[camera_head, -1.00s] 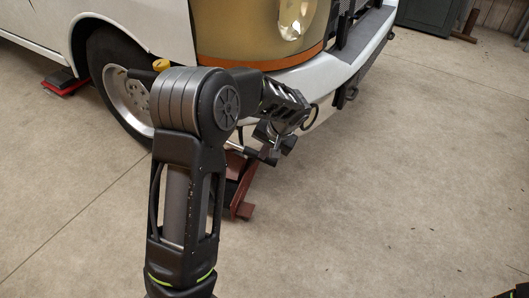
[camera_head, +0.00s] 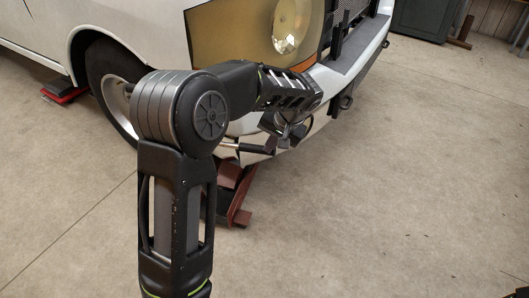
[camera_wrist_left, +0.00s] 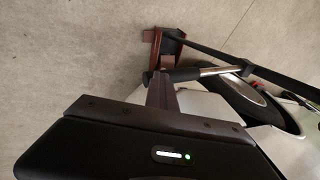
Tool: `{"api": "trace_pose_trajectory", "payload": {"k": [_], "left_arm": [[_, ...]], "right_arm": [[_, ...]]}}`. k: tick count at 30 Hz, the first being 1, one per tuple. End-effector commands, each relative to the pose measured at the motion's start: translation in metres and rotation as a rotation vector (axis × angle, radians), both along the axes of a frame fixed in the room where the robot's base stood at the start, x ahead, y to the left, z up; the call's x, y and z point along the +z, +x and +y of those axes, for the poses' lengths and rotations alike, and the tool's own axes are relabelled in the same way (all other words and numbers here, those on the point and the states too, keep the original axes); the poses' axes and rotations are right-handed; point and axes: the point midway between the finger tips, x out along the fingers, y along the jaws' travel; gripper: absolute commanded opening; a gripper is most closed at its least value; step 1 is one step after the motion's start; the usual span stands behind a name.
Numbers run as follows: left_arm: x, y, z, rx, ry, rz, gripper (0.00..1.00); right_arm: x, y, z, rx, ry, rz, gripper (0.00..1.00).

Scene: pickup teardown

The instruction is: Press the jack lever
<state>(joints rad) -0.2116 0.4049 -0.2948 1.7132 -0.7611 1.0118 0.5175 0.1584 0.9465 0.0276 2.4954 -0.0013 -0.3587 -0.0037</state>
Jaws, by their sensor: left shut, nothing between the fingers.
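The jack has a red-brown base (camera_head: 238,215) on the floor below the truck's front corner. It also shows at the top of the left wrist view (camera_wrist_left: 151,37). Its lever, a silver rod with a dark grip, shows in the left wrist view (camera_wrist_left: 205,72) and partly in the head view (camera_head: 245,148). My left gripper (camera_head: 272,145) is shut and empty beside the lever's grip end. In the left wrist view its dark finger (camera_wrist_left: 162,95) reaches up close to the grip; I cannot tell whether they touch.
The white truck's bumper (camera_head: 345,75) and headlight (camera_head: 290,25) are just behind my left arm. Its front wheel (camera_head: 112,85) is at left. A red block (camera_head: 68,95) lies further back. The concrete floor at right (camera_head: 410,190) is clear.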

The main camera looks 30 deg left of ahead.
Motion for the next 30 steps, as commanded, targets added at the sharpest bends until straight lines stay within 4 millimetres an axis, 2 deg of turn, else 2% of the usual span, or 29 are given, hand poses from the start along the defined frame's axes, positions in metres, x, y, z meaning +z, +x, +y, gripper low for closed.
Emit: {"api": "trace_pose_trajectory", "payload": {"k": [3,9,30], "left_arm": [[0.019,-0.001,-0.011,-0.005,-0.002,-0.003,0.00],[0.033,-0.003,-0.017,-0.003,-0.001,-0.001,0.00],[0.033,-0.003,-0.017,-0.001,-0.001,-0.001,0.00]], "right_arm": [[0.002,0.000,0.000,0.000,0.000,0.000,0.48],[0.003,0.000,0.000,0.000,0.000,0.000,0.48],[0.004,0.000,0.000,0.000,0.000,0.000,0.48]]}}
